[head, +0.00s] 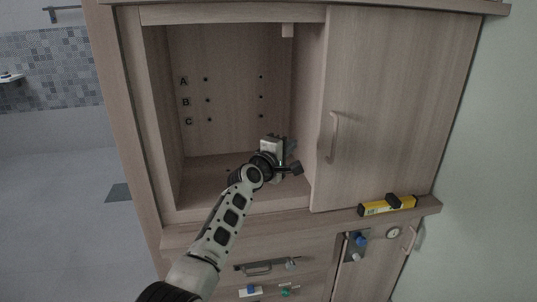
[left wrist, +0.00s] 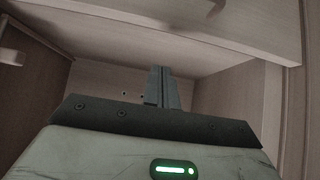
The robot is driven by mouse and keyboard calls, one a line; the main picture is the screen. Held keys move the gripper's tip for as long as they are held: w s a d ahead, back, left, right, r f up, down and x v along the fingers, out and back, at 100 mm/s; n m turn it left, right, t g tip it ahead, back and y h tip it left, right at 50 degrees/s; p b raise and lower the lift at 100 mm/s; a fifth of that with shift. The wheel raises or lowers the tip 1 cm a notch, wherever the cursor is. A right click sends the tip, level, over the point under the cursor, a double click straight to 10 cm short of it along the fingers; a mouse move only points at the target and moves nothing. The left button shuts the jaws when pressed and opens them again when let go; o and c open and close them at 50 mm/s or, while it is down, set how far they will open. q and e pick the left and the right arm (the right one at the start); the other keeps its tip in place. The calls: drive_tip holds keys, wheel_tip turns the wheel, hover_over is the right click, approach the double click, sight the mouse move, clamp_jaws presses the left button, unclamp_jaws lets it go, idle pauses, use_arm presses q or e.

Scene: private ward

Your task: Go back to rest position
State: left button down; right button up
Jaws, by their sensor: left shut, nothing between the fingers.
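My left gripper (head: 292,150) reaches in from below, in front of the open compartment of the wooden cabinet (head: 232,70). In the left wrist view the two fingers of my left gripper (left wrist: 162,88) are together with nothing between them, and the inside of the compartment shows beyond them. My right gripper is not in the head view.
The right cabinet door (head: 400,100) with its handle (head: 333,137) stands beside my gripper. A yellow level (head: 378,207) lies on the ledge at the right. Drawers with handles (head: 265,267) are below. Open floor (head: 60,220) is at the left.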

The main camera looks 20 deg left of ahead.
use_arm(q)
drive_tip(key=v, duration=0.7)
drive_tip(key=s+d+f+m+g+y, duration=0.1)
drive_tip(key=s+f+m+g, duration=0.1)
drive_tip(key=s+f+m, duration=0.5)
drive_tip(key=s+d+f+m+g, duration=0.2)
drive_tip(key=s+f, duration=0.7)
drive_tip(key=f, duration=0.3)
drive_tip(key=s+d+f+m+g, duration=0.1)
drive_tip(key=s+f+m, duration=0.3)
drive_tip(key=s, duration=0.6)
drive_tip(key=s+d+f+m+g, duration=0.2)
drive_tip(key=s+d+f+m, duration=0.1)
drive_tip(key=s, duration=0.7)
drive_tip(key=shift+f+m, duration=0.7)
drive_tip(key=shift+m, duration=0.4)
drive_tip(key=shift+d, duration=0.15)
